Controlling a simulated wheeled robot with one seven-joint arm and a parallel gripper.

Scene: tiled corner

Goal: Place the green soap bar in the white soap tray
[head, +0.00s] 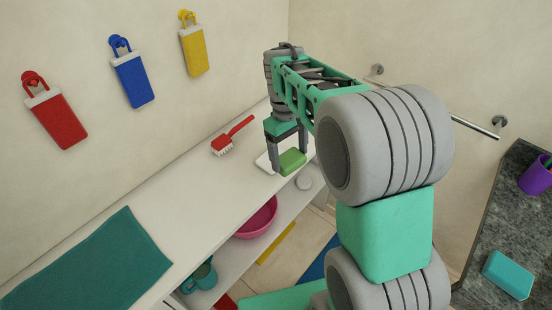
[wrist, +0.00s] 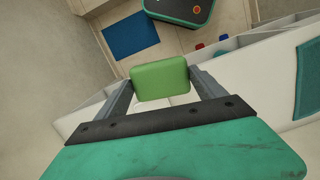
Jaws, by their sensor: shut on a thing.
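The green soap bar (head: 292,161) is held between the fingers of my gripper (head: 288,160), and it also shows in the wrist view (wrist: 160,80) with a finger at each side. The white soap tray (head: 266,162) lies on the white counter, just left of and partly behind the soap in the head view. In the wrist view only a pale part, perhaps the tray, shows below the soap. The soap appears to be above the counter near the tray; the exact height is hard to tell.
A red brush (head: 231,138) lies on the counter left of the tray. A teal towel (head: 88,262) covers the near left counter. A pink bowl (head: 258,218) sits on the shelf below. Red, blue and yellow items hang on the wall.

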